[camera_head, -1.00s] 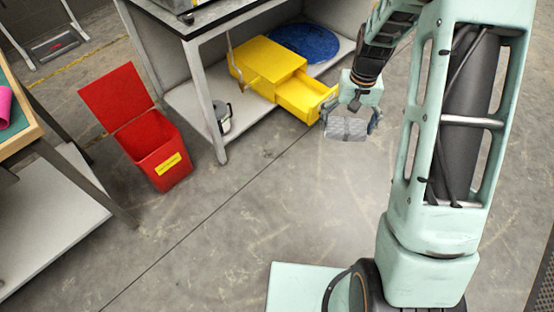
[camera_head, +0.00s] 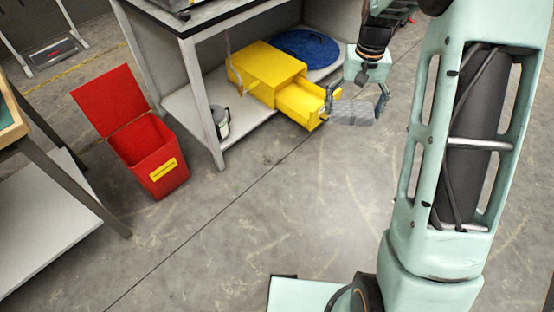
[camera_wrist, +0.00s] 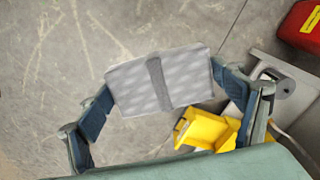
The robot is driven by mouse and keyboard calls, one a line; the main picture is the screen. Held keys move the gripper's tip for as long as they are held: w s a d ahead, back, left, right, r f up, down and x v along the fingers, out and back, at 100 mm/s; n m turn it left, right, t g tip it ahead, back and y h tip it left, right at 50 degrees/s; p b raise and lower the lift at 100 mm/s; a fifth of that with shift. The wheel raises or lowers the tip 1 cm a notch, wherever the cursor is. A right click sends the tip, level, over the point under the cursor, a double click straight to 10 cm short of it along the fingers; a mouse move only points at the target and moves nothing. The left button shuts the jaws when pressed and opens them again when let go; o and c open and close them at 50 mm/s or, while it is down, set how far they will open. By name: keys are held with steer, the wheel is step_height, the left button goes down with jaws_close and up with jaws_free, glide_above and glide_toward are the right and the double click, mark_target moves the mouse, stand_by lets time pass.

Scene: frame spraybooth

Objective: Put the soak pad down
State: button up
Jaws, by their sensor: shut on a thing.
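The soak pad (camera_head: 354,112) is a grey, quilted rectangle with a darker band across its middle. My gripper (camera_head: 355,105) is shut on it, and the pad hangs in the air just right of the open yellow drawer. In the wrist view the soak pad (camera_wrist: 159,82) sits between the two fingers (camera_wrist: 160,92), gripped at its short ends. Bare floor shows beyond it. The yellow drawer unit (camera_head: 267,72) stands on the low shelf with its drawer (camera_head: 304,101) pulled out. The drawer also shows in the wrist view (camera_wrist: 205,130), partly hidden by the pad.
A red bin (camera_head: 150,158) with its lid up stands left of the workbench (camera_head: 196,98). A blue round lid (camera_head: 305,48) and a metal can (camera_head: 220,122) are on the lower shelf (camera_head: 178,100). The concrete floor (camera_head: 240,215) in the middle is clear.

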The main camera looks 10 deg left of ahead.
steer(key=s+p, duration=0.1)
steer(key=p, duration=0.2)
steer(key=shift+r, duration=0.1)
steer(key=s+p, duration=1.1)
steer(key=p, duration=0.4)
steer(key=shift+f, duration=0.2)
